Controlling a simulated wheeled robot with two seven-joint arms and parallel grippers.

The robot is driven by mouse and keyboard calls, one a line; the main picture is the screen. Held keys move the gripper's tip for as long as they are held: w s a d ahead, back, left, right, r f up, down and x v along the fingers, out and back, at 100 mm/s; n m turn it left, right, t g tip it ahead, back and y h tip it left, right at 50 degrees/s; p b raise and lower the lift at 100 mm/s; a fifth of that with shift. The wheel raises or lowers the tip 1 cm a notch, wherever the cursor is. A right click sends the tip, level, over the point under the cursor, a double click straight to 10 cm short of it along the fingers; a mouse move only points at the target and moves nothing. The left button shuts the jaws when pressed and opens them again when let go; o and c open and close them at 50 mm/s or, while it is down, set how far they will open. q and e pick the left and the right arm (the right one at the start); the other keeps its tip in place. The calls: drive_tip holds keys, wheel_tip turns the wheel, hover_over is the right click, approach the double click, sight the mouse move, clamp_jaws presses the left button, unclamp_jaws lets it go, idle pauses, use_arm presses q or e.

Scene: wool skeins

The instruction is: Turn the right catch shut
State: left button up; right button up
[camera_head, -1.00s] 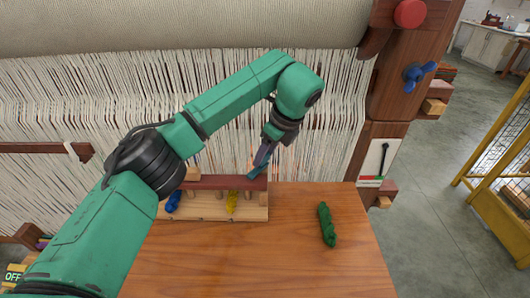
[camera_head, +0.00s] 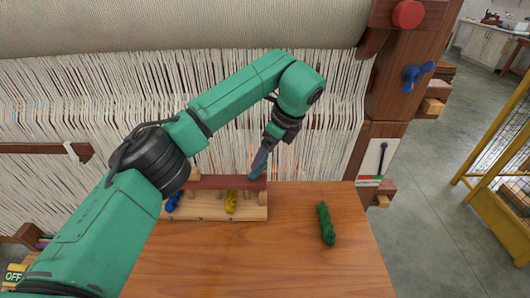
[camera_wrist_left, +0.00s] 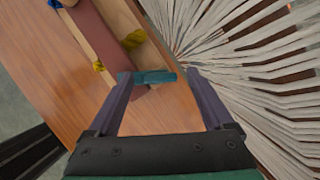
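The wooden rack (camera_head: 250,213) stands at the back of the table, with a dark red bar (camera_head: 222,183) along its top; the bar also shows in the left wrist view (camera_wrist_left: 98,35). A teal catch (camera_wrist_left: 150,77) lies at the bar's right end. My left gripper (camera_head: 257,171) is over that end, fingers pointing down. In the left wrist view my left gripper (camera_wrist_left: 158,77) has its fingers apart, with the catch between them; its one end overlaps a fingertip, and I cannot tell if they touch. My right gripper is not in view.
Blue (camera_head: 173,202) and yellow (camera_head: 232,202) skeins sit in the rack. A green skein (camera_head: 326,224) lies on the table (camera_head: 290,260) to the right. Loom threads (camera_head: 330,120) hang close behind the rack. The front of the table is clear.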

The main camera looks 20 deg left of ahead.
use_arm(q)
drive_tip(key=p+v, duration=0.3)
drive_tip(key=v, duration=1.1)
drive_tip(key=shift+r, duration=0.3)
